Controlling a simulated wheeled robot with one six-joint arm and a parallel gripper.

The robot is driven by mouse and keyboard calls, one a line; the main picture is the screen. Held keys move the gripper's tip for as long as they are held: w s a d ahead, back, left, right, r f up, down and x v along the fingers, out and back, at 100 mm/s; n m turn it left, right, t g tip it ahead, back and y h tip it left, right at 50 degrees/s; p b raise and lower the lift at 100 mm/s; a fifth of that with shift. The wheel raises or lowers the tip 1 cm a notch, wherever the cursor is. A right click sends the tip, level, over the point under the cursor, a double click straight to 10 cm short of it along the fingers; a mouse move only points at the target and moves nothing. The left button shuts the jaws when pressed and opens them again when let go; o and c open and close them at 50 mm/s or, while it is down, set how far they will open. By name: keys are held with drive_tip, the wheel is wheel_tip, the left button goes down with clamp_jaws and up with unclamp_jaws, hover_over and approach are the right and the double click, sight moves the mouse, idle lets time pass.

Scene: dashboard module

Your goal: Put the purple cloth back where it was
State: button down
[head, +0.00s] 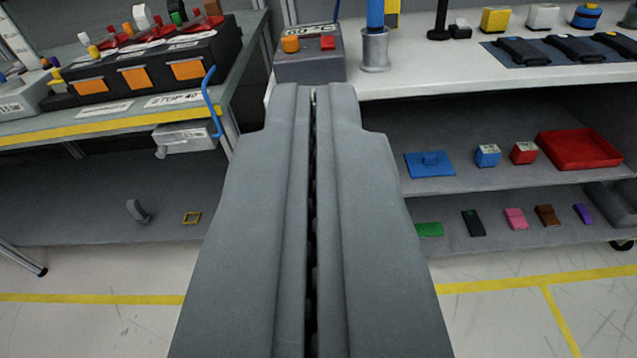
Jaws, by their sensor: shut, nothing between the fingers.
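My gripper (313,95) fills the middle of the head view, with its two grey fingers pressed together and nothing between them. Its tips point toward the gap between the left bench and the right table. A small purple item (583,213), which may be the folded purple cloth, lies on the lower shelf at the right. It is the rightmost of a row there and is well apart from my gripper. It is too small to tell its material.
Green (430,229), dark, pink (515,218) and brown (547,214) items share that lower shelf (480,243). Above it, a shelf holds a blue lid (430,164), two small boxes and a red tray (580,150). A grey control box (310,65) stands near my fingertips.

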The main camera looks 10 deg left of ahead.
drive_tip(key=w+a+f+m+h, duration=0.1)
drive_tip(key=w+a+f+m, duration=0.1)
drive_tip(key=w+f+m, duration=0.7)
drive_tip(key=w+a+f+m+h, duration=0.1)
drive_tip(key=w+f+m, duration=0.2)
drive_tip(key=w+f, duration=1.15)
drive_tip(key=w+f+m+g+h, duration=0.1)
drive_tip(key=w+f+m+h, duration=0.15)
drive_tip(key=f, duration=0.75)
drive_tip(key=w+f+m+h, duration=0.2)
drive_tip(key=f+m, duration=0.2)
drive_tip(key=f, duration=0.6)
drive_tip(key=w+f+m+g+h, duration=0.1)
drive_tip(key=w+f+m+h, duration=0.2)
drive_tip(key=f, duration=0.8)
drive_tip(key=w+d, duration=0.3)
drive_tip(key=w, duration=0.9)
drive_tip(key=shift+w+r+m+y, duration=0.15)
drive_tip(key=shift+m+y, duration=0.2)
drive_tip(key=shift+y, duration=0.1)
